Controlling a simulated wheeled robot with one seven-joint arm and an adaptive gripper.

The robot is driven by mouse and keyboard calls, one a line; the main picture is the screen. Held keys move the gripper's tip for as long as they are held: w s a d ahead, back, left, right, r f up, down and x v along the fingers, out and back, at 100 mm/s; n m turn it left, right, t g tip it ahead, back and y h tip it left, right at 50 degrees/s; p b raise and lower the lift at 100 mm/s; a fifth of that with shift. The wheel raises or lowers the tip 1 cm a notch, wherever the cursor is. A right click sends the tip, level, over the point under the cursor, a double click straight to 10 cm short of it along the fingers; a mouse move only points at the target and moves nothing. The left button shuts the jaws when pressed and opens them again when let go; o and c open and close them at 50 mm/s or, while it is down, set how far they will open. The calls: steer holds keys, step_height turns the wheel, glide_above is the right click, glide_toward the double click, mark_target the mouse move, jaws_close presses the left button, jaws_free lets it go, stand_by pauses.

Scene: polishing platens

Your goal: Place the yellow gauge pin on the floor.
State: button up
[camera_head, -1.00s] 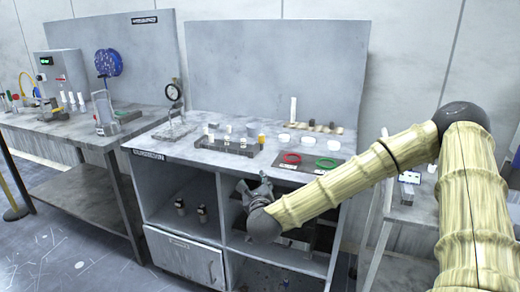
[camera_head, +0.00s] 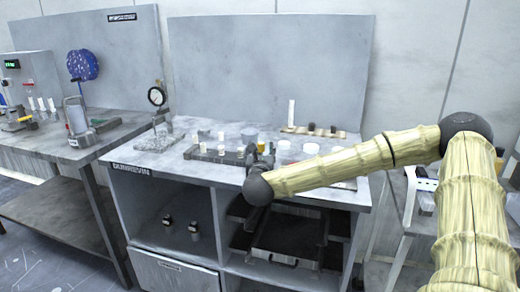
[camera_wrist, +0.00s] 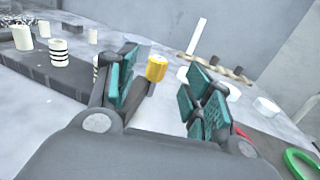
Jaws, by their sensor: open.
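The yellow gauge pin (camera_wrist: 157,68) is a short yellow cylinder with a pale top, standing upright on the worktop. In the wrist view it shows in the gap between my fingers, nearer the left one, and looks to be beyond the fingertips. In the head view the pin (camera_head: 261,146) is a small yellow spot just past my gripper (camera_head: 262,158). My gripper is open and empty at the bench's front, with teal pads showing in the wrist view (camera_wrist: 162,88). The floor (camera_head: 50,245) shows at the lower left.
A dark block (camera_wrist: 65,72) with several white and striped pins lies left of the yellow pin. A green ring (camera_wrist: 300,163) and white discs (camera_wrist: 268,106) lie to the right. A tall white pin (camera_wrist: 197,36) stands behind. Open shelves (camera_head: 170,215) sit below the worktop.

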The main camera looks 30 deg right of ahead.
mark_target(261, 145)
steer(key=shift+w+d, duration=0.3)
steer(key=shift+d, duration=0.05)
steer(key=shift+f+p+x, duration=0.2)
steer(key=shift+p+x, duration=0.2)
steer(key=shift+x, duration=2.1)
steer(key=shift+a, duration=0.1)
jaws_close()
steer(key=shift+r, duration=0.1)
